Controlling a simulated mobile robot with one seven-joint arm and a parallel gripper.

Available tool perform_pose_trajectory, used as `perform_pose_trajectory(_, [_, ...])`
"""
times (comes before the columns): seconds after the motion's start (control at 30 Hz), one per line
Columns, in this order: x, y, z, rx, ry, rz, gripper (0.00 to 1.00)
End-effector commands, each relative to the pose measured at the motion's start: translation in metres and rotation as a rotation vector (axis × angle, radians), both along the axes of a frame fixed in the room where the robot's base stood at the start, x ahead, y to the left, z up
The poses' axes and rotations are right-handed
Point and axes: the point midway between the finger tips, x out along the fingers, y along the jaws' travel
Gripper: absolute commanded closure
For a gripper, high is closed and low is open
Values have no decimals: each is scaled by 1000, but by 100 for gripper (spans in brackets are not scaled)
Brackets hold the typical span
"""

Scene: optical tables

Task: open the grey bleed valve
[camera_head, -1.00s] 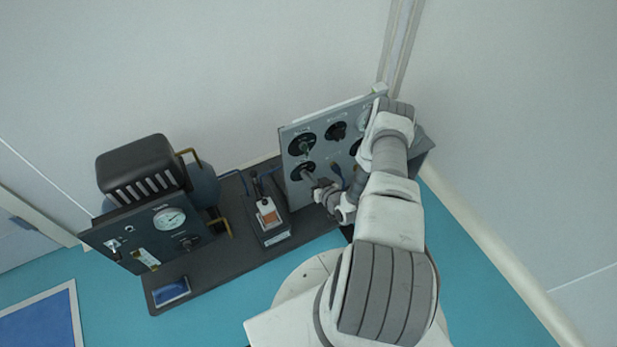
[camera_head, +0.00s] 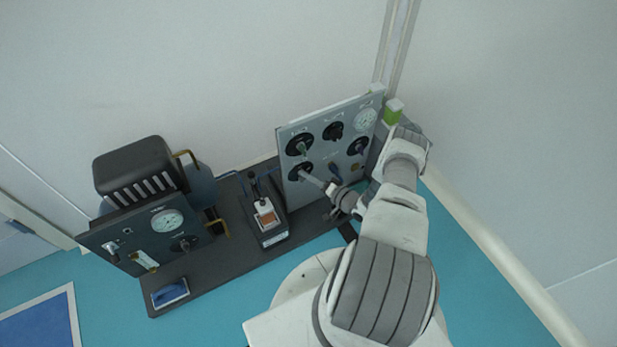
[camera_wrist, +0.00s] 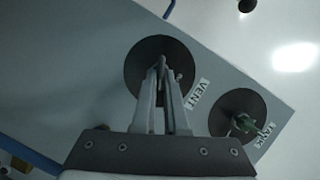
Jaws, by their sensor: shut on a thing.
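The grey handle (camera_wrist: 163,62) of the valve labelled VENT stands on a dark round disc (camera_wrist: 139,63) in the wrist view. The same disc (camera_head: 296,167) is at the lower left of the grey upright panel in the head view. My gripper (camera_wrist: 161,72) is shut on this handle, one finger on each side, and the fingers hide much of it. In the head view my gripper (camera_head: 305,175) reaches the disc from the lower right. I cannot read a "bleed" label, and the handle's exact turn angle is hard to tell.
The panel (camera_head: 318,155) also bears other dark knobs and a white gauge (camera_head: 366,120). A small bench device (camera_head: 267,217) and a second panel (camera_head: 136,237) stand to the left on the dark base.

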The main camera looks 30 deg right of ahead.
Motion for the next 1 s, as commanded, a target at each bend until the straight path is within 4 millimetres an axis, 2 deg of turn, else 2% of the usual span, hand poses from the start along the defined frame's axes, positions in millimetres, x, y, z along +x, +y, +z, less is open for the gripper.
perform_pose_trajectory(0.2, [1, 0, -3, 187, 5, 0, 100])
perform_pose_trajectory(0.5, [1, -1, -5, 371, 12, 0, 100])
perform_pose_trajectory(1.0, [1, -1, -5, 461, 16, -2, 100])
